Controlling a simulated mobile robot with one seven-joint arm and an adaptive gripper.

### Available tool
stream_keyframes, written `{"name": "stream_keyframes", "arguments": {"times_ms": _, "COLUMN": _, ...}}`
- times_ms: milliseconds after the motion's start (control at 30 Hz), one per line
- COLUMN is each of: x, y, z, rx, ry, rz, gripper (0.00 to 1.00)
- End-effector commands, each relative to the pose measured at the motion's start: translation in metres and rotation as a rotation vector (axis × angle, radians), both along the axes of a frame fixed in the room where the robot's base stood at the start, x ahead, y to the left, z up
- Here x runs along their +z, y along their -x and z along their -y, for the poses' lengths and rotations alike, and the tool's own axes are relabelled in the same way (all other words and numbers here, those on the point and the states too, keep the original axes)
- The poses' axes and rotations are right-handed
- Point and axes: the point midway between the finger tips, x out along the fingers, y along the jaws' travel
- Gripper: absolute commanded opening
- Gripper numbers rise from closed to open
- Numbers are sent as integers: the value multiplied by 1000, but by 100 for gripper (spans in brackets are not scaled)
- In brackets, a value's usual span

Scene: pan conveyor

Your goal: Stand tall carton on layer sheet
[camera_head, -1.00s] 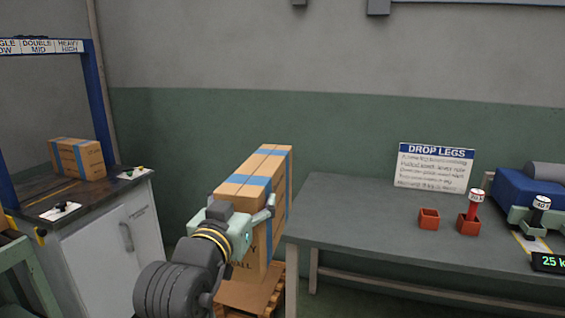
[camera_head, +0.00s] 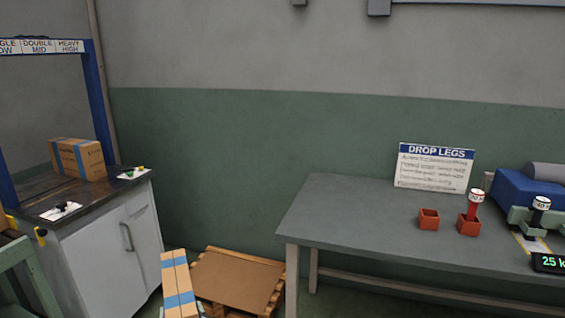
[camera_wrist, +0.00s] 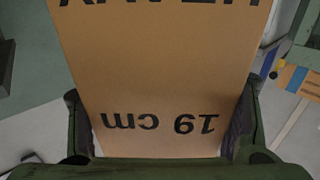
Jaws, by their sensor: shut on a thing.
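The tall carton (camera_head: 177,283) is brown with blue tape and shows at the bottom of the head view, left of the pallet. My gripper (camera_wrist: 160,132) is shut on it in the wrist view, with a finger against each side. The carton's printed face fills the middle there, its "19 cm" upside down. My gripper is barely in the head view, and the carton's lower part is cut off. The layer sheet (camera_head: 235,279) is a bare brown board lying on a wooden pallet (camera_head: 273,300) on the floor, just right of the carton.
A grey table (camera_head: 340,225) stands right of the pallet, its leg close to the pallet's edge. A white cabinet (camera_head: 105,255) with another carton (camera_head: 77,158) on top stands at left. A "DROP LEGS" sign (camera_head: 434,167) and red holders (camera_head: 429,219) are on the table.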

Motion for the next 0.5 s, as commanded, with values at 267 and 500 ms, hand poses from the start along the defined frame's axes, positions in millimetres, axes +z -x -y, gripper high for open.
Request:
{"name": "stream_keyframes", "arguments": {"times_ms": 267, "x": -75, "y": 24, "z": 12, "rx": 62, "ry": -2, "rz": 4, "gripper": 8}}
{"name": "stream_keyframes", "arguments": {"times_ms": 500, "x": -127, "y": 44, "z": 35, "rx": 98, "ry": -1, "rz": 5, "gripper": 8}}
